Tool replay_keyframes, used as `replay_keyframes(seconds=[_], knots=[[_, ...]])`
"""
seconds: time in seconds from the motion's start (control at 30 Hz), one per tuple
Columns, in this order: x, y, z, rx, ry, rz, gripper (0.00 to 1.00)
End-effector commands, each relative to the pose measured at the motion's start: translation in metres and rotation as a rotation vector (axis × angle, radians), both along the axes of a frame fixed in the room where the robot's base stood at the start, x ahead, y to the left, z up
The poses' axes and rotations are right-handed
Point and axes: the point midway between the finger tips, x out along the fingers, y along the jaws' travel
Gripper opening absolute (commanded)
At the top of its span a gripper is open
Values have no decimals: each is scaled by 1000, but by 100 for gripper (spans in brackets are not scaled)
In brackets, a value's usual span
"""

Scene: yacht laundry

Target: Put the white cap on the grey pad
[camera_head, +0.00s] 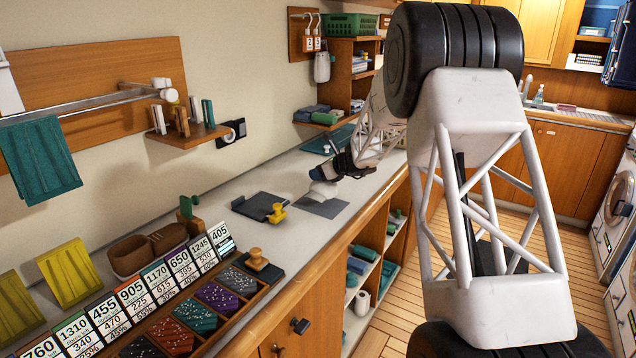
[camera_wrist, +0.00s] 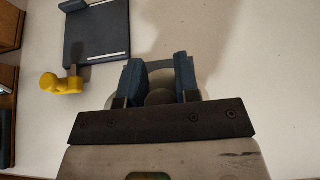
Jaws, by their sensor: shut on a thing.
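My gripper (camera_head: 318,174) is shut on the white cap (camera_head: 323,190), a rounded white piece under the dark fingers in the head view. In the wrist view, the cap (camera_wrist: 160,97) shows in shade between the two blue fingers of the gripper (camera_wrist: 160,80). The flat grey pad (camera_head: 325,208) lies on the counter, and the cap overlaps its far edge in the head view. I cannot tell whether the cap touches the pad or hangs just above it. In the wrist view my gripper hides most of the area below.
A dark plate (camera_head: 258,205) with a yellow-knobbed piece (camera_head: 277,212) lies left of the pad; both show in the wrist view. A rack of numbered cards (camera_head: 160,275) and a wooden-knobbed stamp (camera_head: 257,259) stand nearer. The counter (camera_head: 300,250) before the pad is clear.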

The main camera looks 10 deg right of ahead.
Motion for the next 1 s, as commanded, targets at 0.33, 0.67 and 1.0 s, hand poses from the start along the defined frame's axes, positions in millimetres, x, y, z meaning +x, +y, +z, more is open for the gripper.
replay_keyframes(seconds=[0.33, 0.67, 1.0], knots=[[0, 0, -26, 1, 1, 0, 0], [0, 0, -35, 0, 0, 0, 0], [0, 0, -37, 0, 0, 0, 47]])
